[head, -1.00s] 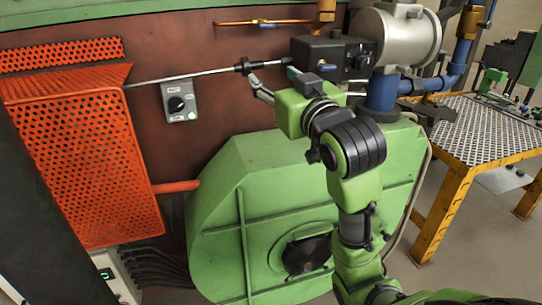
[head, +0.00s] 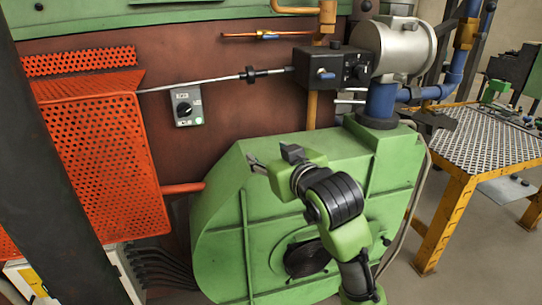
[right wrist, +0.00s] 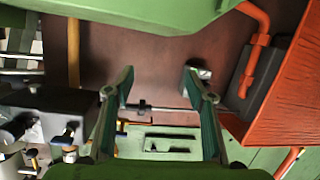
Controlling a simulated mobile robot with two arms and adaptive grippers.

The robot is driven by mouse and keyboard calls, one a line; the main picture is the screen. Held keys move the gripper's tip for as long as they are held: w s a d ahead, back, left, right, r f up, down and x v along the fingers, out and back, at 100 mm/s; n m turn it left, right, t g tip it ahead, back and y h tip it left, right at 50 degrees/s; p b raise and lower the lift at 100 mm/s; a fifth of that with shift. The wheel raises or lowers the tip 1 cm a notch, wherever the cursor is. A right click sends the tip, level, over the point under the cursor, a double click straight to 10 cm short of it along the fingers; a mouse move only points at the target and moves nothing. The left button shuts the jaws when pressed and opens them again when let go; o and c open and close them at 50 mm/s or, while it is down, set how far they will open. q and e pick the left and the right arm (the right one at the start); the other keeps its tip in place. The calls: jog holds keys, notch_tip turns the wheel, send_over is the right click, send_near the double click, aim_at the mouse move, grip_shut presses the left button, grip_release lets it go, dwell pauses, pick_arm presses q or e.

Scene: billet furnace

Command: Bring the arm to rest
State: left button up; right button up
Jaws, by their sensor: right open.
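My right arm (head: 340,205) is green with black joints and reaches up from the lower right in the head view. My right gripper (head: 268,160) is open and empty, in front of the green blower housing (head: 215,200). It is below the black control box (head: 312,68) and apart from it. In the right wrist view the two fingers (right wrist: 160,90) stand apart with nothing between them. My left gripper is not in view.
An orange perforated guard (head: 105,150) stands at left. A grey switch box (head: 186,106) sits on the brown furnace wall (head: 225,65). A thin rod (head: 200,81) runs to the control box. A yellow-framed table (head: 455,195) stands at right. Open floor lies below it.

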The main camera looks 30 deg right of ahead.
dwell(0.4)
jog(key=s+a+f+g+y, duration=0.15)
jog(key=s+f, duration=0.25)
jog(key=f, duration=0.4)
jog(key=s+a+f+n+g, duration=0.1)
jog(key=s+a+f+g, duration=0.2)
jog(key=f, duration=0.6)
jog(key=s+a+f+g, duration=0.1)
jog(key=s+f+g, duration=0.1)
jog(key=s+f, duration=0.45)
jog(key=s+a+f+n+g, duration=0.1)
jog(key=s+a+f+g, duration=0.15)
jog(key=s+f, duration=0.55)
jog(key=s+a+f+g, duration=0.25)
jog(key=s+f, duration=0.35)
jog(key=s, duration=0.3)
notch_tip(320, 180, down, 27)
jog(key=s+g, duration=0.1)
jog(key=s, duration=0.1)
jog(key=s+d+f, duration=0.2)
jog(key=s+f, duration=0.5)
jog(key=s, duration=0.1)
jog(key=s+d+f+g, duration=0.1)
jog(key=s+f, duration=0.7)
jog(key=shift+d+f+y, duration=0.2)
jog(key=shift+d+y, duration=0.15)
jog(key=shift+d, duration=0.05)
